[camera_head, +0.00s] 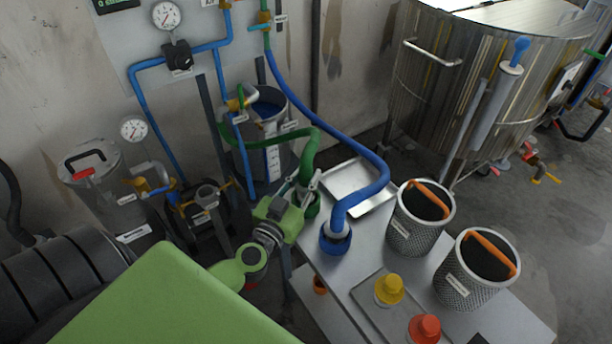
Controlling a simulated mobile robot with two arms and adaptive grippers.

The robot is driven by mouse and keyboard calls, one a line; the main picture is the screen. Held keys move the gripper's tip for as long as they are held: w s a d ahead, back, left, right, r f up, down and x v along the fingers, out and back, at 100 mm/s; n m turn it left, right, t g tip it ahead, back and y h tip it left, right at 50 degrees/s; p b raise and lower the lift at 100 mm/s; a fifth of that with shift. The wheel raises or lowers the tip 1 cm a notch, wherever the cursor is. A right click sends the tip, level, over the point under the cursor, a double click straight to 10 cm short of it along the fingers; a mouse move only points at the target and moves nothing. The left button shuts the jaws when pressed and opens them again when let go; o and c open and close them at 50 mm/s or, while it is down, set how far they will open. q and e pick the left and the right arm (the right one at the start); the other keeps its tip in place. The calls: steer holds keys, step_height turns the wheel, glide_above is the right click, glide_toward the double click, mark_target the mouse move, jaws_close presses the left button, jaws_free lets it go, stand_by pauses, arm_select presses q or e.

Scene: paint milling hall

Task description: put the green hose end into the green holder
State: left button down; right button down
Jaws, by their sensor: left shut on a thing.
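The green hose (311,147) arches over from the left and comes down to its end at the table's left corner. My left gripper (304,187) reaches in from the lower left and is shut on the green hose end. The dark green holder (312,209) shows just below the fingers, at the table's left edge. The hose end is right at the holder's top; the gripper hides part of the join, so I cannot tell how deep it sits. My right gripper is not in view.
A blue hose (372,190) ends in a blue holder (335,244), close right of my gripper. A metal tray (350,180) lies behind. Two mesh baskets (405,236) (462,284) stand to the right. Yellow (389,289) and red (425,328) capped items stand in front.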

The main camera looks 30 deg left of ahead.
arm_select(q)
steer(key=shift+f, duration=0.3)
stand_by(0.4)
steer(key=shift+f+b, duration=1)
steer(key=shift+f, duration=0.05)
steer(key=c, duration=1.7)
jaws_free()
steer(key=shift+f, duration=0.15)
steer(key=s+d, duration=0.1)
steer(key=s, duration=1.1)
steer(key=shift+d, duration=0.4)
